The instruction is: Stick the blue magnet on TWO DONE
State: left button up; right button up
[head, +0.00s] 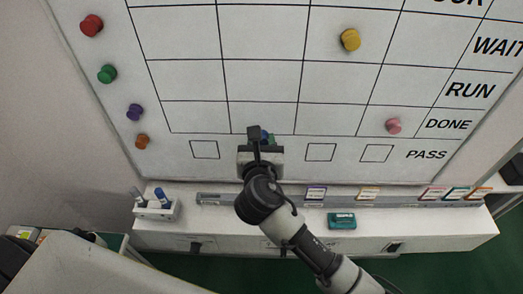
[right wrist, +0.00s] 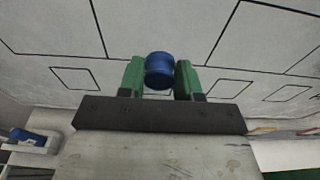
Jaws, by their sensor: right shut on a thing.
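The blue magnet (right wrist: 159,70) is between the green fingers of my right gripper (right wrist: 160,80) in the right wrist view, with its round end toward the board. In the head view my right gripper (head: 264,137) is in front of the lower part of the whiteboard (head: 185,170), at the second column from the left, around the line between the DONE and PASS rows. It hides most of the magnet there. Whether the magnet touches the board cannot be told. The DONE label (head: 448,125) is at the right; column headings are out of view. My left gripper is not in view.
Red (head: 92,26), green (head: 107,74), purple (head: 135,112) and orange (head: 142,141) magnets line the board's left side. A yellow magnet (head: 350,39) and a pink magnet (head: 393,126) sit in cells. Below, a ledge holds a pen holder (head: 157,210) and a teal box (head: 341,221).

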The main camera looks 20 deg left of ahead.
jog(key=shift+w+a+b, duration=0.15)
jog(key=shift+w+b, duration=0.2)
jog(key=shift+w, duration=0.25)
jog(key=shift+w+a, duration=0.1)
jog(key=shift+w, duration=0.2)
jog(key=shift+w+a+b, duration=0.1)
jog(key=shift+w+b, duration=0.15)
jog(key=shift+b, duration=0.1)
jog(key=shift+w, duration=0.3)
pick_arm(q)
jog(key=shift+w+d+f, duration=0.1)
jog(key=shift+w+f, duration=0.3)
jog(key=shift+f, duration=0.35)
pick_arm(e)
jog(key=shift+x, duration=1.1)
jog(key=shift+r, duration=0.25)
jog(key=o, duration=1)
